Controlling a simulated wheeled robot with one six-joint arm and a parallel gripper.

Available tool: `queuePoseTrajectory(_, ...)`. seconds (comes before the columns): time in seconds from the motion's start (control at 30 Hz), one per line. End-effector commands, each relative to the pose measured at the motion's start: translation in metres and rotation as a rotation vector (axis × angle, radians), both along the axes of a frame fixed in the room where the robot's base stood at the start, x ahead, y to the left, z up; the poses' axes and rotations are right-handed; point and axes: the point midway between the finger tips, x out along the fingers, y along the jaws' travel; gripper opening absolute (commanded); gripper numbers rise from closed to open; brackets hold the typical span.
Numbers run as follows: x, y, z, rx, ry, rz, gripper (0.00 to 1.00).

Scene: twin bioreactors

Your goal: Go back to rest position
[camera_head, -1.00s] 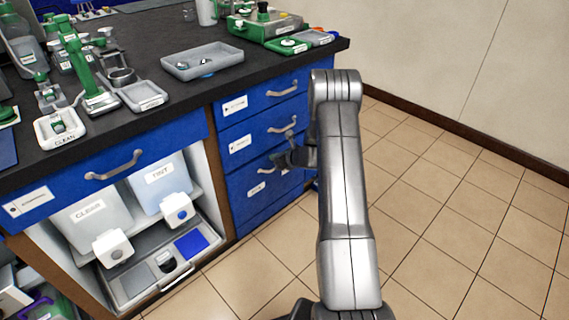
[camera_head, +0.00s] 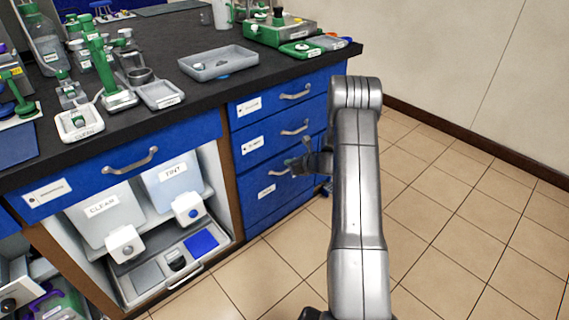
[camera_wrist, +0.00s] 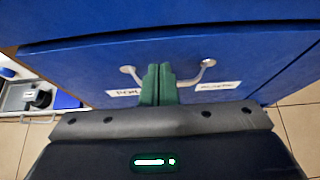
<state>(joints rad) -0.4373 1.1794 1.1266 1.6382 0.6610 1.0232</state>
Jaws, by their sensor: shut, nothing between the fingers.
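My gripper (camera_head: 306,162) hangs in front of the blue drawer stack, partly hidden behind my own silver arm link in the head view. In the wrist view my gripper's green fingers (camera_wrist: 158,82) are together with nothing between them. A drawer handle (camera_wrist: 204,72) shows behind the fingertips, on both sides of them. I cannot tell whether the fingers touch it. The arm stands bent in front of the counter's right end.
The dark counter (camera_head: 185,112) holds a grey tray (camera_head: 240,66), green equipment (camera_head: 280,30) and a CLEAN holder (camera_head: 79,124). Below is an open bay with the CLEAN (camera_head: 101,207) and TINT (camera_head: 172,175) containers. Tiled floor (camera_head: 470,230) is clear on the right.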

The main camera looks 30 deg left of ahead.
Motion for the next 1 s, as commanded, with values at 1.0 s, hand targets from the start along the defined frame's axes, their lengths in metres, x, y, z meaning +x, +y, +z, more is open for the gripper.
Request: queuePoseTrajectory(1.0,-0.030,-0.085,0.047,-0.004,0.003,0.001,0.00)
